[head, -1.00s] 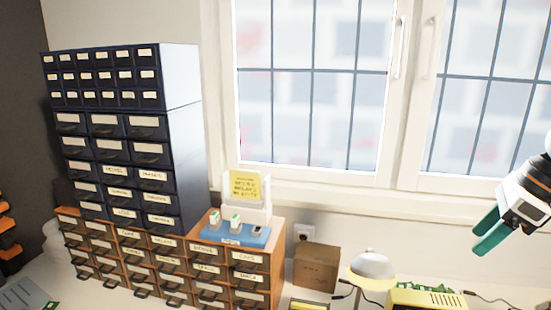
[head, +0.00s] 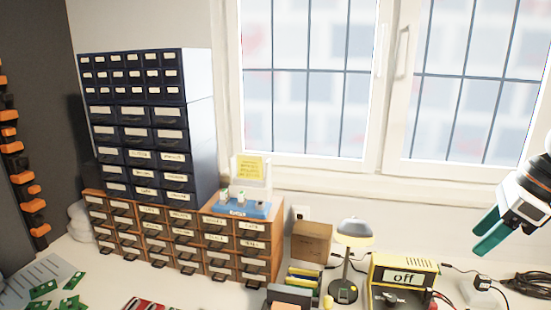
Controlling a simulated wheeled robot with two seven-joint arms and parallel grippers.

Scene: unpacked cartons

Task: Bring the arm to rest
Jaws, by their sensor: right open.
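My right gripper (head: 486,232) is at the right edge of the head view, its arm coming in from the right. Its two teal fingers point down and to the left, apart, with nothing between them. It hangs in the air in front of the wall below the window, above the yellow device. My left gripper is not in the picture.
Dark drawer cabinets (head: 198,140) stand on wooden drawers (head: 150,262) at the left. A blue tray (head: 238,208) sits on top. A cardboard box (head: 311,241), a lamp (head: 353,237) and a yellow device marked "off" (head: 375,272) stand right of them. Green boards (head: 70,303) lie at front left.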

